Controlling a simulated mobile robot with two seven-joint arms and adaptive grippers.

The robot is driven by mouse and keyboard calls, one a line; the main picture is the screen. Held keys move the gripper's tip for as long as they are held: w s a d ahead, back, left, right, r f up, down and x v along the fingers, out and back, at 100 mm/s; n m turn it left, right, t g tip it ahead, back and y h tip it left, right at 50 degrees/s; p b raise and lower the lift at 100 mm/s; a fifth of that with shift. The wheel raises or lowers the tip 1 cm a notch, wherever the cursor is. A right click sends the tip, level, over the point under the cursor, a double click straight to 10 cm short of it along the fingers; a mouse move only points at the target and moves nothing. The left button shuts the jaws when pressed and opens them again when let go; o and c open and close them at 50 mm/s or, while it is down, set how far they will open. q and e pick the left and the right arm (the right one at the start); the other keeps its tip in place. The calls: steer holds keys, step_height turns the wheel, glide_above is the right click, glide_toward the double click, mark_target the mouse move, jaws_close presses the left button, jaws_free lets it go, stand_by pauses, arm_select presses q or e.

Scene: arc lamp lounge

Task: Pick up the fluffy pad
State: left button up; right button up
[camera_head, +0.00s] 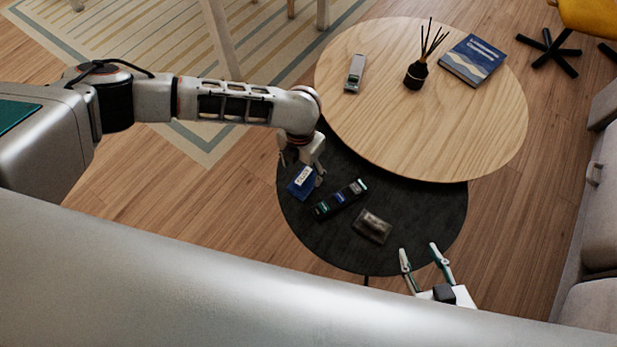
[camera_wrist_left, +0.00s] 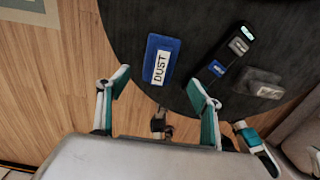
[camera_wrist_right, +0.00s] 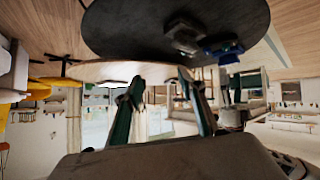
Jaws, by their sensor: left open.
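A blue pad (camera_head: 301,182) with a white label lies on the low black table near its left edge. In the left wrist view the blue pad (camera_wrist_left: 153,72) shows its label, which reads DUST. How fluffy its surface is cannot be told. My right gripper (camera_head: 419,252) is open and empty at the table's front right edge.
A black device (camera_head: 341,199) with coloured patches and a dark grey packet (camera_head: 372,226) lie right of the pad on the black table (camera_head: 340,252). The higher wooden table (camera_head: 450,130) overlaps behind, bearing a grey device (camera_head: 355,74), a reed diffuser (camera_head: 415,75) and a blue book (camera_head: 473,59).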

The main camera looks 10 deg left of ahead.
mark_target(304, 176)
arm_select(q)
step_height(304, 176, down, 3)
steer(key=shift+a+r+b, duration=0.15)
steer(key=shift+r+b, duration=0.05)
steer(key=shift+b, duration=0.2)
steer(key=shift+w+f, duration=0.1)
steer(key=shift+f, duration=0.45)
steer(key=f+b, duration=0.1)
steer(key=f, duration=0.1)
steer(key=f+b, duration=0.1)
steer(key=f, duration=0.1)
steer(key=shift+w+d+f, duration=0.1)
steer(key=shift+d, duration=0.1)
steer(key=shift+w, duration=0.15)
steer(key=c, duration=1.2)
arm_select(e)
steer(key=shift+w+a, duration=0.1)
steer(key=shift+a, duration=0.5)
